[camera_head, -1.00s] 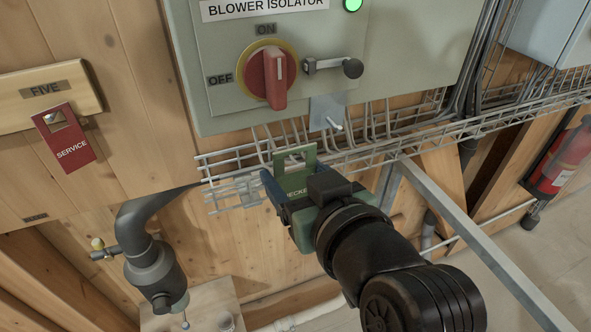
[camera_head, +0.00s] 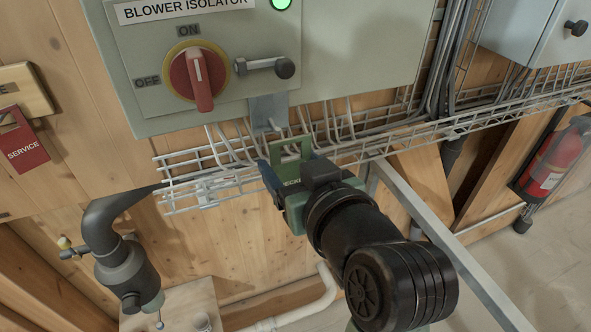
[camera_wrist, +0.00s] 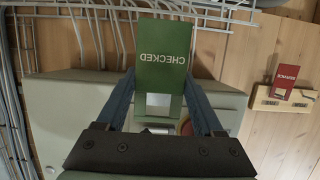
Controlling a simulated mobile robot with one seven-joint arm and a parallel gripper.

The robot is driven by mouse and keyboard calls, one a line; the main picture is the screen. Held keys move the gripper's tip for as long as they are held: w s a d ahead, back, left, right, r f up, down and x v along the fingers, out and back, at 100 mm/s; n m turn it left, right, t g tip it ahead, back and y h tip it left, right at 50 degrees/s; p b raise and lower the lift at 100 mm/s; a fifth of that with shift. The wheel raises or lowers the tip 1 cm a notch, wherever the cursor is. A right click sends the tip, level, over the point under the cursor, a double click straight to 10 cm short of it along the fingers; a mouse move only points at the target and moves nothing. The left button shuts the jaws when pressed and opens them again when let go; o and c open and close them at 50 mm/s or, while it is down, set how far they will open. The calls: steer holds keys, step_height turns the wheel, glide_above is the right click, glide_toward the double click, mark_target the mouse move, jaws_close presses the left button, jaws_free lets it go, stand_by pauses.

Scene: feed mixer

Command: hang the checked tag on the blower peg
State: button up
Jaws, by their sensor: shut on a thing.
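The green checked tag (camera_wrist: 163,55) is held in my gripper (camera_wrist: 165,88); its lettering reads CHECKED upside down in the wrist view. My gripper (camera_head: 285,180) is shut on the tag (camera_head: 291,152) in the head view, where the tag's window end points up.
A wire cable tray (camera_head: 220,175) runs behind the gripper. A red service tag (camera_head: 22,146) hangs at left. A fire extinguisher (camera_head: 550,160) stands at right.

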steer(key=b+x, duration=0.1)
steer(key=x, duration=0.5)
steer(key=shift+w+a+r, duration=0.15)
steer(key=shift+w+r, duration=0.1)
steer(key=shift+w, duration=0.25)
stand_by(0.4)
stand_by(0.4)
steer(key=o, duration=1.3)
steer(key=shift+s, duration=0.1)
